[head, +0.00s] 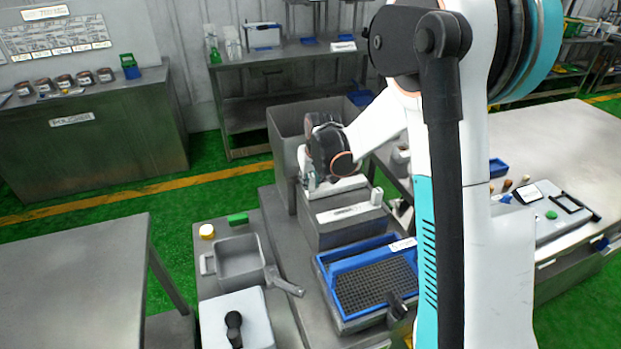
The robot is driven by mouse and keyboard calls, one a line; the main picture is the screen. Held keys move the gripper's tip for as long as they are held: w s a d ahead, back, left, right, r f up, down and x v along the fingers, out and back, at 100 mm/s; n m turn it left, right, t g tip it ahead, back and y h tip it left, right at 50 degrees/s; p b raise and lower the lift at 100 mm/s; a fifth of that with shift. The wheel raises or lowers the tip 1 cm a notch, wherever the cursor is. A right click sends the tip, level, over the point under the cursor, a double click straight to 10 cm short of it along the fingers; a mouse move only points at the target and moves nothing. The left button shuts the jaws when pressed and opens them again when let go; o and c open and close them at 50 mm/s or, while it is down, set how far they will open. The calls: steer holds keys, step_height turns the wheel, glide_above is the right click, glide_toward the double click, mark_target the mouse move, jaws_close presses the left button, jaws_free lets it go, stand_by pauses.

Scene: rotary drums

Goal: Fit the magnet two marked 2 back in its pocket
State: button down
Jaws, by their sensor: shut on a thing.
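My gripper (312,182) is at the middle of the head view, reaching down and left over a grey metal housing (345,232). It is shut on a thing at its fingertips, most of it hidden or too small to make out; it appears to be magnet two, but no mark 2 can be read. A pale plate (347,185) shows just below and right of my gripper, on the housing's far side. A labelled white bar (345,213) with an upright white block lies along the housing's near top. I cannot make out the pocket.
A tall grey bin (285,130) stands behind my gripper. A blue-rimmed tray with a dark mesh (372,290) lies in front of the housing. A grey open box (240,262) is at its left. My arm hides much of the right side.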

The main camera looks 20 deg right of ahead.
steer(key=shift+f+b, duration=0.85)
steer(key=shift+f, duration=0.3)
steer(key=c, duration=1.3)
jaws_free()
steer(key=shift+c, duration=0.2)
steer(key=v, duration=1.2)
steer(key=shift+s, duration=0.1)
